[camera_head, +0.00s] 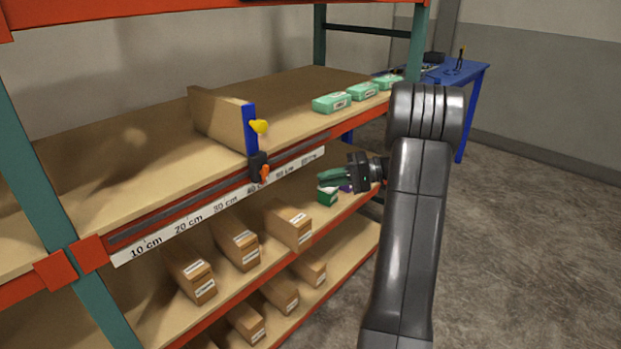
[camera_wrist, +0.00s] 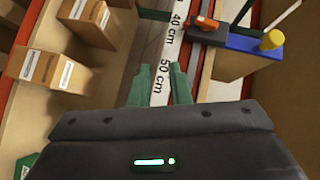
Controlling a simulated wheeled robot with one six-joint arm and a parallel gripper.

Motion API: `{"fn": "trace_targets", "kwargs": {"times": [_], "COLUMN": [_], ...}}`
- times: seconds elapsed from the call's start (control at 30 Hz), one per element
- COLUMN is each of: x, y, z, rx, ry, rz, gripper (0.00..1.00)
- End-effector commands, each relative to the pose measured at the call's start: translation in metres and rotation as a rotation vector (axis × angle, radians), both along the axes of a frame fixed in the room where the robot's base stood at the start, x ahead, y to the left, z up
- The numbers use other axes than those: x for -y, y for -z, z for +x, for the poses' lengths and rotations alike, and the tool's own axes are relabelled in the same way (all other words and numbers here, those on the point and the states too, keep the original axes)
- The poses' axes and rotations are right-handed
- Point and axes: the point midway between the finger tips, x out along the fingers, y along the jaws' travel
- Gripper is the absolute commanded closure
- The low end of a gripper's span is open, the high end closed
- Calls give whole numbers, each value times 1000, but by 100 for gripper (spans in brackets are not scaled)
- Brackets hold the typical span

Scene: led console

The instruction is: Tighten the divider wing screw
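The divider (camera_head: 215,115) is a brown panel standing upright on the upper shelf, with a blue front edge (camera_head: 250,130). Below is a black slider block (camera_head: 258,163) on the rail, with an orange lever (camera_head: 265,174). My gripper (camera_head: 324,177) is in front of the shelf, right of the divider and lower than the yellow piece. In the wrist view its green fingers (camera_wrist: 159,85) are apart, with nothing between them.
A dark rail and white centimetre scale (camera_head: 190,217) run along the shelf front; the divider stands near 40 cm. Green boxes (camera_head: 332,103) sit at right on the upper shelf. Several cardboard boxes (camera_head: 288,226) fill the lower shelves. Open floor (camera_head: 530,230) lies to the right.

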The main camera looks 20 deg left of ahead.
Motion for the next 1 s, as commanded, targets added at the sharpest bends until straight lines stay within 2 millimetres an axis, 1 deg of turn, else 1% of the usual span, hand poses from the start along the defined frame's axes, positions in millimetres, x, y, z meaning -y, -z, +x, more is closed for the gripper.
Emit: {"fn": "trace_targets", "kwargs": {"times": [0.03, 0.07, 0.17, 0.27, 0.3, 0.47, 0.5, 0.6, 0.7, 0.83, 0.9, 1.0], "x": [2, 2, 2, 2, 2, 5, 6, 10, 15, 19, 20, 17], "y": [-2, -3, -9, -16, -19, -30, -33, -39, -42, -43, -43, -42], "z": [-2, -5, -19, -41, -50, -86, -95, -116, -133, -148, -152, -152], "rx": [-30, -60, -229, -495, -615, -1100, -1223, -1506, -1738, -1928, -1979, -2007], "ry": [14, 27, 101, 210, 258, 435, 477, 567, 635, 687, 700, 706], "rz": [0, 0, -2, -4, -3, 8, 13, 32, 54, 78, 86, 89], "gripper": [72, 67, 66, 66, 66, 66, 66, 66, 66, 66, 66, 66]}}
